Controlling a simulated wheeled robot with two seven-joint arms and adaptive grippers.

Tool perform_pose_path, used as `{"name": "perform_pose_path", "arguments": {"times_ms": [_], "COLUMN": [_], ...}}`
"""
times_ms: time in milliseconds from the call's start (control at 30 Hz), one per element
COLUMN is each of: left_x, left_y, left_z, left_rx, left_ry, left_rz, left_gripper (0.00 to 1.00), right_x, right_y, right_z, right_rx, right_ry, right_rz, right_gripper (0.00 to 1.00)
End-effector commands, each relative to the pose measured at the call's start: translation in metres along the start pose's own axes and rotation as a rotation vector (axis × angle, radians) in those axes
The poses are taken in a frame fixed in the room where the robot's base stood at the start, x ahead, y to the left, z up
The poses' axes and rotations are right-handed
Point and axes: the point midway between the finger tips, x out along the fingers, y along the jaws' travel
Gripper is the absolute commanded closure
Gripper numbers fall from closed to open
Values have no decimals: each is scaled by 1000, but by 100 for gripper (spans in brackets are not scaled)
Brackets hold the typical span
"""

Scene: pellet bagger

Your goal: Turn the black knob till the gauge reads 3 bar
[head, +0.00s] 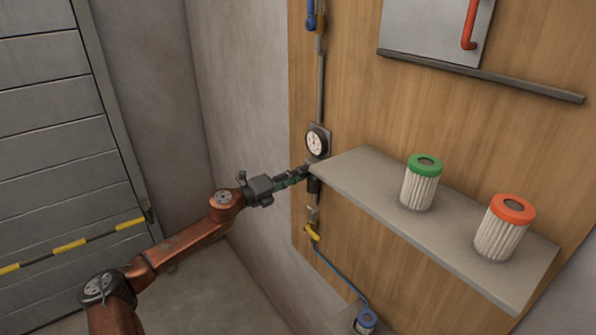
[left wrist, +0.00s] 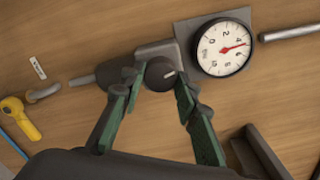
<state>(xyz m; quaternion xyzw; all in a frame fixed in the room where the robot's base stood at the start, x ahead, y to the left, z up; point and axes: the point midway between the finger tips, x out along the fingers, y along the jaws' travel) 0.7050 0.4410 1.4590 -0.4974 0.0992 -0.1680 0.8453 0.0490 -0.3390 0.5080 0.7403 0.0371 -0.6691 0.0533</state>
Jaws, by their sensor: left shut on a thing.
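The black knob (left wrist: 160,74) with a pale mark sits on the grey regulator body (left wrist: 156,51) in the left wrist view. My left gripper (left wrist: 158,84) is shut on it, a green-padded finger on each side. In the head view my left gripper (head: 302,173) reaches the regulator from the left and largely hides the knob. The round gauge (left wrist: 222,48) has a white face, black rim and red needle. In the left wrist picture the needle points right and slightly up, seemingly just past the 4. The gauge (head: 316,142) is too small to read in the head view. My right gripper is out of view.
A grey shelf (head: 385,205) juts out right of the regulator, holding a green-topped filter (head: 420,185) and an orange-topped filter (head: 502,228). A yellow valve handle (head: 312,233) and blue hose (head: 340,276) are below. Open floor lies to the left.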

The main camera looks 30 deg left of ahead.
Motion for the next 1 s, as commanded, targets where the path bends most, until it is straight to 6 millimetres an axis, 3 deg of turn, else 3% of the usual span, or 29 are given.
{"name": "perform_pose_path", "arguments": {"times_ms": [500,1000], "left_x": [0,0], "left_y": [-2,-1], "left_z": [2,2], "left_rx": [-397,-507], "left_ry": [-3,-3], "left_rz": [0,0], "left_gripper": [95,95], "right_x": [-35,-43], "right_y": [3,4], "right_z": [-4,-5], "right_rx": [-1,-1], "right_ry": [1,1], "right_rz": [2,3], "right_gripper": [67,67]}}
